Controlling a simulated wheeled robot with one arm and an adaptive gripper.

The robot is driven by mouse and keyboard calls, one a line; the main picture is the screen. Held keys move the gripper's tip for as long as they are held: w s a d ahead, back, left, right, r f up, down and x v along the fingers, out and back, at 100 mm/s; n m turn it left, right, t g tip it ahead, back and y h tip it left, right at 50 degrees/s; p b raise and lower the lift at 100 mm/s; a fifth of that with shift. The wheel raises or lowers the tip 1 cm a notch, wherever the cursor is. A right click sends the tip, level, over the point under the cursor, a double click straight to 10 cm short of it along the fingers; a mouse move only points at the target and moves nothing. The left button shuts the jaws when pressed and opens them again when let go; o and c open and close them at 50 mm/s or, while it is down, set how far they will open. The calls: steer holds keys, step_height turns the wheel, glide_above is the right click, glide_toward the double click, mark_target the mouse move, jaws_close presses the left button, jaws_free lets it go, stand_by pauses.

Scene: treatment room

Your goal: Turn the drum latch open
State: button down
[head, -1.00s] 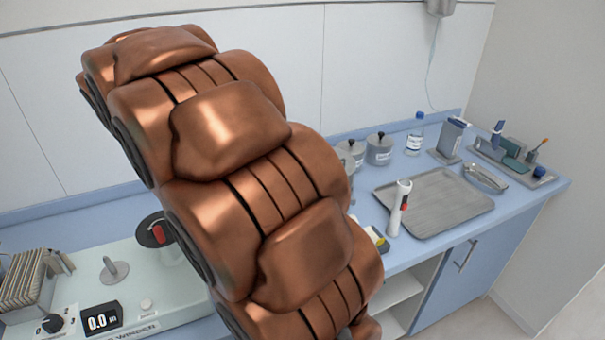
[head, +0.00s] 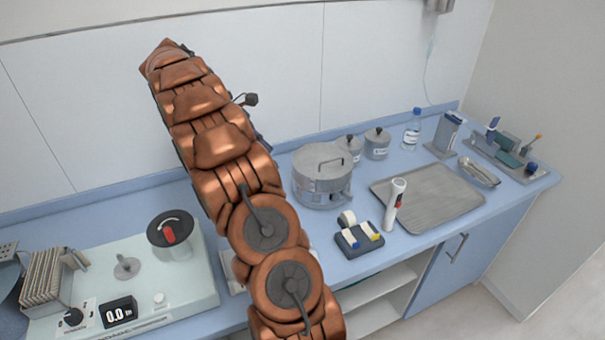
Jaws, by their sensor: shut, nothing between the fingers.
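A pale cylinder (head: 180,251) with a black top and a red lever (head: 168,235) stands on the winder. A white arc is marked beside the lever, which looks like the drum latch. The lever points roughly toward the front of the counter. My copper-coloured arm rises from the bottom, right of the winder, and leans up to the left. My gripper cannot be made out; the arm's far end tapers above the counter against the wall. Nothing of mine visibly touches the red lever.
Right of my arm stand a lidded steel pot (head: 322,178), a dark tape holder (head: 361,241), a white handheld device (head: 394,205) and a mostly clear metal tray (head: 440,205).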

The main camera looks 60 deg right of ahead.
steer(key=shift+d+f, duration=0.15)
steer(key=shift+d, duration=0.6)
steer(key=b, duration=0.9)
glide_toward(313, 187)
steer(key=p+x, duration=0.1)
steer(key=x, duration=0.5)
steer(key=shift+w+d+f, duration=0.2)
steer(key=shift+d+f, duration=0.05)
steer(key=shift+f, duration=0.05)
